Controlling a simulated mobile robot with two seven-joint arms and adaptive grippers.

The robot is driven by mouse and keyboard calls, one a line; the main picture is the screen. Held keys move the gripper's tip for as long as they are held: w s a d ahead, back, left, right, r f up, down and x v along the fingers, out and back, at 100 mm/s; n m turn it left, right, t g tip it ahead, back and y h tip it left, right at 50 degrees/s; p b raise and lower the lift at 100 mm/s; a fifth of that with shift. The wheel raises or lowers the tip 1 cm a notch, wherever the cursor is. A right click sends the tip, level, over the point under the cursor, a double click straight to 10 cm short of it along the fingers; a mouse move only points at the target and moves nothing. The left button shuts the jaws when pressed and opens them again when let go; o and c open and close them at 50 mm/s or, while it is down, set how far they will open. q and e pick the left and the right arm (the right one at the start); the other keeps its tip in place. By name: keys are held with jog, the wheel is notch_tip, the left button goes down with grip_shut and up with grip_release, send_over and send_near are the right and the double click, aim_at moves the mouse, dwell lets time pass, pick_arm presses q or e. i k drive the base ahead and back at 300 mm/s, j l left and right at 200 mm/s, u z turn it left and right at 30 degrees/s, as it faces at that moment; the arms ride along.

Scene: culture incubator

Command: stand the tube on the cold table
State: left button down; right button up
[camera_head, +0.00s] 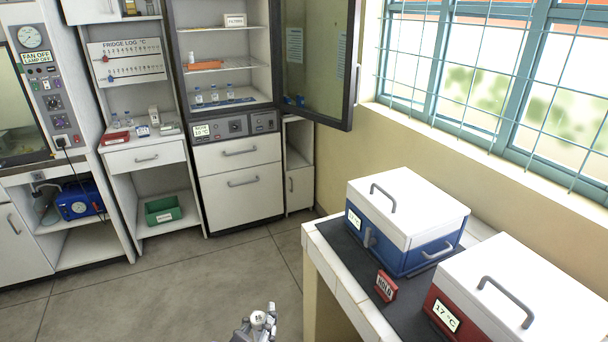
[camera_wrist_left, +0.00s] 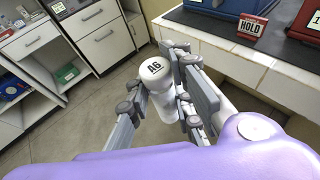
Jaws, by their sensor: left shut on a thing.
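The tube (camera_wrist_left: 156,72) is white with a round cap marked A6. My left gripper (camera_wrist_left: 170,100) is shut on it, with its fingers on either side of the tube's body. In the head view the tube's cap (camera_head: 258,318) shows at the bottom edge, with my left gripper (camera_head: 256,330) around it. They are to the left of a tiled bench (camera_head: 345,285), apart from it and over the floor. The bench bears a dark mat (camera_head: 345,245); I cannot tell whether it is the cold table. My right gripper is not in view.
On the bench stand a blue cool box (camera_head: 415,245), a red cool box (camera_head: 455,320) reading 17 °C and a red HOLD sign (camera_head: 385,286). The incubator's glass door (camera_head: 318,60) stands open at the back. Bottles stand on its lower shelf. The floor (camera_head: 210,275) is clear.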

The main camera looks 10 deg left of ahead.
aim_at(155, 133)
jog(key=i+j+u, duration=0.3)
jog(key=i+u, duration=0.2)
jog(key=i+j+u, duration=0.15)
jog(key=i+u, duration=0.4)
jog(key=i, duration=1.25)
jog(key=i+j+z, duration=0.15)
jog(key=i, duration=0.6)
jog(key=i+j+z, duration=0.1)
jog(key=i, duration=0.6)
